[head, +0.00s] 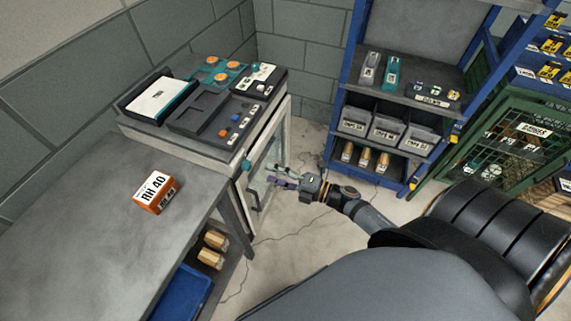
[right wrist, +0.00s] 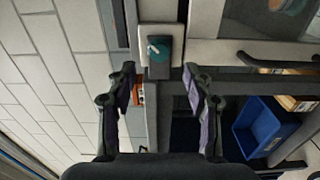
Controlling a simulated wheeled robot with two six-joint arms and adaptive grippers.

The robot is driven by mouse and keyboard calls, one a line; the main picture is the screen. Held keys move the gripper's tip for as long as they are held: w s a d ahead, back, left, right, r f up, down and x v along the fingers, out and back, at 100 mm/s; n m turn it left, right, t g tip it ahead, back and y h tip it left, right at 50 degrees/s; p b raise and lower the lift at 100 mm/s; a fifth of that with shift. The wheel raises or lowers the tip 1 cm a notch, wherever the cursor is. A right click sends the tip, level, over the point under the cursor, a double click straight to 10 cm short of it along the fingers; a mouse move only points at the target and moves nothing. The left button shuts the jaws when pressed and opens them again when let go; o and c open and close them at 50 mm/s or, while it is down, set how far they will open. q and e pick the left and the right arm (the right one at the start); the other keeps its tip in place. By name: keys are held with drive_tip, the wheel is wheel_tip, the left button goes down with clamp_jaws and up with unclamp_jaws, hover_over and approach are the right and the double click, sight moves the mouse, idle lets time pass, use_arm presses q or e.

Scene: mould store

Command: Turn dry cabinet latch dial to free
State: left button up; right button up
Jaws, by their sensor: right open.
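The dry cabinet (head: 258,165) is a pale cabinet with a glass door, standing beyond the grey bench. Its latch dial (head: 246,165) is a small teal knob at the front edge. In the right wrist view the teal dial (right wrist: 159,47), with a white mark, sits on a dark block over a pale plate. My right gripper (head: 277,176) is open and empty, just right of the dial in the head view. In the right wrist view its fingers (right wrist: 160,84) are spread below the dial, apart from it. My left gripper is not in view.
The grey bench (head: 90,219) holds an orange RH 40 box (head: 155,191). Trays and small parts lie on the cabinet top. A blue bin (head: 181,295) sits under the bench. A blue shelf rack (head: 346,105) and a green mesh cage (head: 503,145) stand to the right.

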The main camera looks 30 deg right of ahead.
drive_tip(key=v, duration=0.4)
drive_tip(key=shift+s+d, duration=0.3)
drive_tip(key=s+d+f+m+g+h, duration=0.1)
drive_tip(key=s+d+f+m+h, duration=0.3)
drive_tip(key=f, duration=0.5)
drive_tip(key=s+d+f+m+g+h, duration=0.1)
drive_tip(key=d+f+m+g+h, duration=0.1)
drive_tip(key=d+f+m+h, duration=0.45)
drive_tip(key=s+d+f+m+g+h, duration=0.1)
drive_tip(key=s+d+f+m, duration=0.15)
drive_tip(key=f+m, duration=0.7)
drive_tip(key=s+a+f+m+g, duration=0.2)
drive_tip(key=s+a+f+g, duration=0.1)
drive_tip(key=s+f, duration=0.6)
drive_tip(key=s+a+f+m+g, duration=0.3)
drive_tip(key=s+f+g, duration=0.3)
drive_tip(key=s, duration=0.8)
wheel_tip(320, 180, down, 3)
drive_tip(key=shift+s+a, duration=0.25)
drive_tip(key=shift+a, duration=0.55)
